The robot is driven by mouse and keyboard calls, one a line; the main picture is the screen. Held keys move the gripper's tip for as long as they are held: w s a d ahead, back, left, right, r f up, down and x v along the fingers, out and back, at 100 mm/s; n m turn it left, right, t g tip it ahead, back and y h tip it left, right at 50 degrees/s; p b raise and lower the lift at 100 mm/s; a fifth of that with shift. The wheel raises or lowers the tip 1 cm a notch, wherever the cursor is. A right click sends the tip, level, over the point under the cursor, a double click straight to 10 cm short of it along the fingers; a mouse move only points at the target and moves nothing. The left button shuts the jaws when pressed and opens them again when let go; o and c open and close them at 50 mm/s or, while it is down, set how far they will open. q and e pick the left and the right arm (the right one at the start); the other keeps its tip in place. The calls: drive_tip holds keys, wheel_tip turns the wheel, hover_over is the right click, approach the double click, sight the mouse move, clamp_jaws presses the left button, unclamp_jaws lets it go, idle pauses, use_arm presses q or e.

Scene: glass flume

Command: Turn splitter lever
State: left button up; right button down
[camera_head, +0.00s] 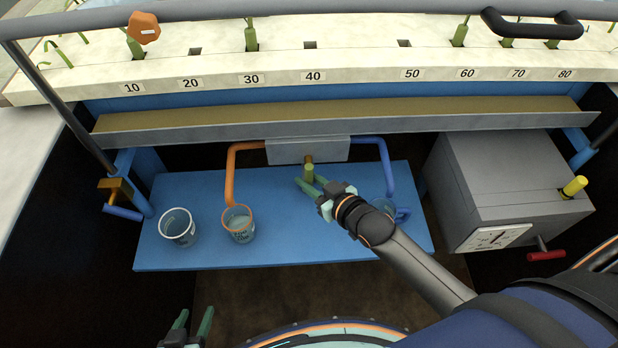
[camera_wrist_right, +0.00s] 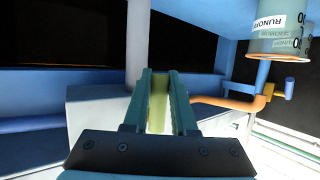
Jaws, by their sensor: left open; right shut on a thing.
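The splitter lever (camera_head: 309,172) is a short yellow-green handle on the front of a grey splitter box (camera_head: 325,151) under the trough. An orange pipe (camera_head: 231,165) leaves the box on the left and a blue pipe (camera_head: 386,160) on the right. My right gripper (camera_head: 308,183) is shut on the lever; in the right wrist view the lever (camera_wrist_right: 158,102) shows between the green fingers (camera_wrist_right: 159,110). The lever's lower end is partly hidden by the fingers. My left gripper (camera_head: 193,324) is open and empty at the bottom left, away from the lever.
On the blue shelf (camera_head: 290,245) stand a clear beaker (camera_head: 178,229) and an orange-rimmed beaker (camera_head: 239,224). A blue-rimmed beaker (camera_head: 402,213) is partly hidden behind my right arm. A grey box (camera_head: 500,185) with a dial and red handle (camera_head: 546,255) stands right.

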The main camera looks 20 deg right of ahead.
drive_tip(key=c, duration=0.7)
unclamp_jaws()
drive_tip(key=shift+c, duration=0.2)
drive_tip(key=shift+s, duration=0.1)
drive_tip(key=p+v, duration=0.1)
drive_tip(key=v, duration=1.1)
drive_tip(key=shift+s+d+r, duration=0.1)
drive_tip(key=s+a+f+m+g+h+p, duration=0.1)
drive_tip(key=s+a+f+g+p, duration=0.1)
drive_tip(key=s+f+g+p, duration=0.2)
drive_tip(key=s+f, duration=0.3)
drive_tip(key=f, duration=0.2)
drive_tip(key=shift+a+m+h+p, duration=0.15)
drive_tip(key=shift+m+h+p, duration=0.15)
drive_tip(key=shift+h+p, duration=0.1)
